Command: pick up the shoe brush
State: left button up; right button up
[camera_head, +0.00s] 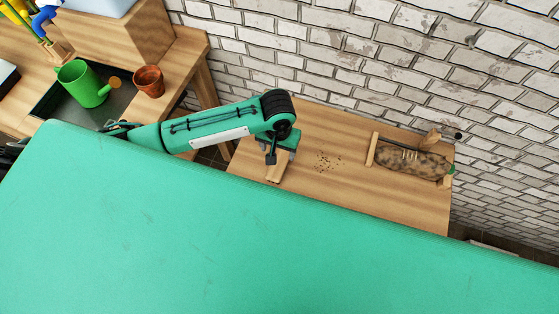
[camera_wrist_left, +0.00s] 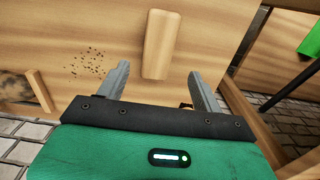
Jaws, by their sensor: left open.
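The shoe brush appears as a plain wooden oblong block with rounded ends; it lies on the wooden bench top, partly under my left gripper, in the head view (camera_head: 275,174). It also shows in the left wrist view (camera_wrist_left: 158,42), with its near end between the fingers and its far end beyond them. Its bristles are not visible. My left gripper (camera_head: 280,157) is open above it, with a finger on each side in the wrist view (camera_wrist_left: 159,76). I cannot tell how high the fingertips are above the bench. My right gripper is not in view.
The bench (camera_head: 325,185) has dark crumbs (camera_head: 328,161) right of the brush. A wooden holder (camera_head: 371,149) with a mottled brown roll (camera_head: 410,161) stands farther right. A brick wall (camera_head: 350,70) is behind. A green watering can (camera_head: 83,84) and terracotta pot (camera_head: 149,81) stand left.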

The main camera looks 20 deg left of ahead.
aim_at(279, 163)
pick_arm(q)
notch_tip(279, 163, down, 4)
jog(key=shift+w+r, duration=0.1)
jog(key=shift+r, duration=0.05)
jog(key=shift+f, duration=0.2)
notch_tip(279, 163, down, 4)
jog(key=shift+d+f+p, duration=0.1)
jog(key=shift+p, duration=0.7)
jog(key=shift+f, duration=0.45)
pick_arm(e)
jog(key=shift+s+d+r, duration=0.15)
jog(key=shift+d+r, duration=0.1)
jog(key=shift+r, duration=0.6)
pick_arm(q)
jog(key=c, duration=1.1)
jog(key=shift+r, duration=0.1)
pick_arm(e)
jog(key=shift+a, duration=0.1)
